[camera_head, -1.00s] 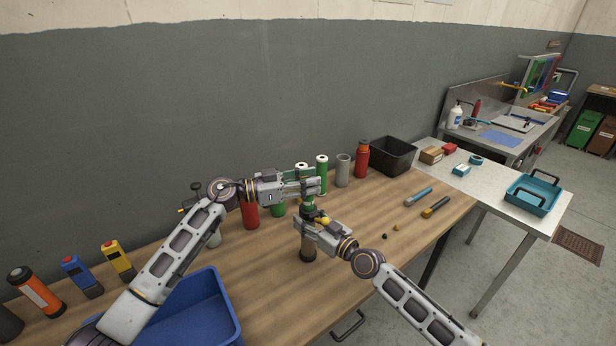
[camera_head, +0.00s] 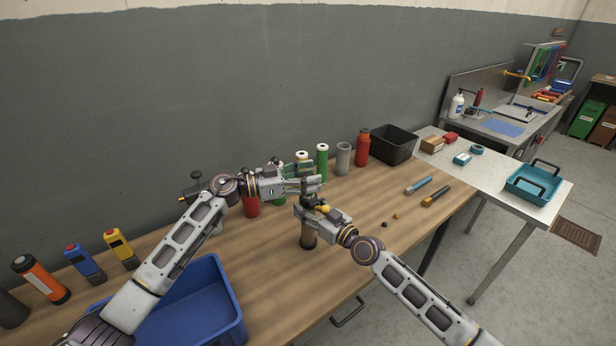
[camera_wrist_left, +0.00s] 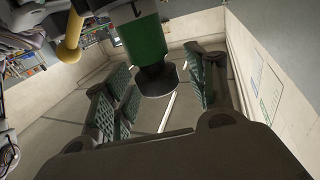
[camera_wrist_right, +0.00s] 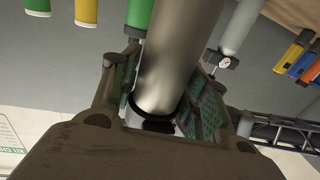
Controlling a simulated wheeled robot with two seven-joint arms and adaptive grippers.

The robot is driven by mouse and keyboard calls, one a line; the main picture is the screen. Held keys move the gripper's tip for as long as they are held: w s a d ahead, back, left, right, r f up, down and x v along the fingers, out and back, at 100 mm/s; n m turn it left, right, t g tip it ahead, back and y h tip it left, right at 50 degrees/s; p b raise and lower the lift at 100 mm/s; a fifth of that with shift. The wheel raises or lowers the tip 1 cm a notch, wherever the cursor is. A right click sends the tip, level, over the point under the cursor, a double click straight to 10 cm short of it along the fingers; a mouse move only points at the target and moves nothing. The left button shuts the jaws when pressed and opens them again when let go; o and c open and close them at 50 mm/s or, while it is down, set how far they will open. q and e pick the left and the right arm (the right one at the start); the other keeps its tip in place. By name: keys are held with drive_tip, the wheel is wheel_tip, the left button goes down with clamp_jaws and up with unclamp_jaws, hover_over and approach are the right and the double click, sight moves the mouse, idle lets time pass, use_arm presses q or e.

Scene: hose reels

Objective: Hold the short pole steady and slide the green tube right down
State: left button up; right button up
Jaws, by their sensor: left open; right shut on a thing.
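The short pole (camera_head: 308,238) is a grey-brown post standing on the wooden bench. My right gripper (camera_head: 306,214) is shut around its upper part. In the right wrist view the grey pole (camera_wrist_right: 172,50) runs between the fingers to a dark ring. The green tube (camera_wrist_left: 144,40) shows close up in the left wrist view, with a dark end between the spread fingers. In the head view it is mostly hidden by the grippers. My left gripper (camera_head: 312,186) is open, just above the right one, apart from the dark end as far as I can see.
Behind stand another green tube (camera_head: 322,162), a grey tube (camera_head: 343,160) and red bottles (camera_head: 363,148). A black bin (camera_head: 393,145) is at the back right, a blue bin (camera_head: 205,310) at front left.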

use_arm(q)
drive_tip(key=shift+a, duration=0.15)
drive_tip(key=v, duration=1.1)
drive_tip(key=shift+s+a, duration=0.2)
drive_tip(key=shift+a, duration=0.1)
drive_tip(key=shift+r, duration=0.1)
